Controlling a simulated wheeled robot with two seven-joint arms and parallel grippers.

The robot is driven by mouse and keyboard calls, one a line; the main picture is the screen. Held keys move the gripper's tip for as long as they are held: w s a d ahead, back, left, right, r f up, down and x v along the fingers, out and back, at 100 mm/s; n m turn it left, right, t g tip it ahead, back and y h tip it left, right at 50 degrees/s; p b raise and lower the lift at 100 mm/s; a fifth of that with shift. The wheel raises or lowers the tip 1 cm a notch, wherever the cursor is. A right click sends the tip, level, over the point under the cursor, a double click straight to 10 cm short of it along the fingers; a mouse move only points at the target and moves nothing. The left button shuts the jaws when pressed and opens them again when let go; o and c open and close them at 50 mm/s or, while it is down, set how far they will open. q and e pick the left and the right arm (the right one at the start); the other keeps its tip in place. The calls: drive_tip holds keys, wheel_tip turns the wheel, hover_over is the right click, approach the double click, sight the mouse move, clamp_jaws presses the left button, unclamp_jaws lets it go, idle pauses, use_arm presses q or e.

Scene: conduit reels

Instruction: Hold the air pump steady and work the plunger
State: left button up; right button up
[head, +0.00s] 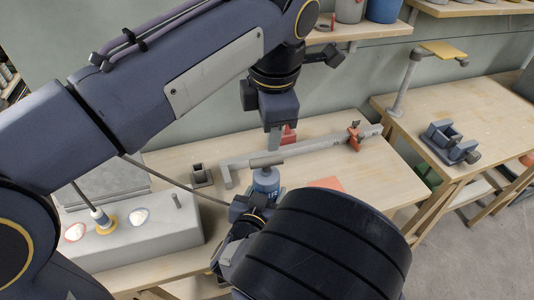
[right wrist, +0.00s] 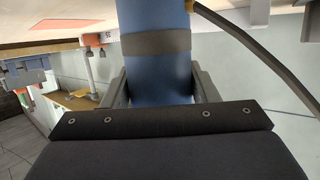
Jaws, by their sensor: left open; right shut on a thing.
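The air pump has a blue barrel (head: 266,182) and a grey crossbar handle (head: 267,160) on top. In the head view it stands near the middle, at the bench. My left gripper (head: 274,142) comes down from above, open, with its fingers just over the handle; whether they touch it I cannot tell. My right gripper (head: 252,208) is shut on the barrel low down, partly hidden by my dark round wrist. In the right wrist view the blue barrel (right wrist: 155,70) with a grey band stands between the two fingers (right wrist: 160,88). The pump's lower end is hidden in the head view.
A wooden bench (head: 340,195) carries a long grey conduit (head: 315,146) with a red clamp (head: 355,138). A grey box (head: 140,240) with round white ports is at left. A thin dark hose (head: 180,185) runs to the pump. A second bench (head: 480,120) is at right.

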sight(267, 159)
use_arm(q)
drive_tip(key=f, duration=0.3)
drive_tip(key=w+f, duration=0.1)
drive_tip(key=f, duration=0.5)
drive_tip(key=shift+w+a+f, duration=0.1)
drive_tip(key=shift+w+a, duration=0.1)
drive_tip(key=shift+w, duration=0.2)
drive_tip(key=shift+c, duration=0.2)
clamp_jaws()
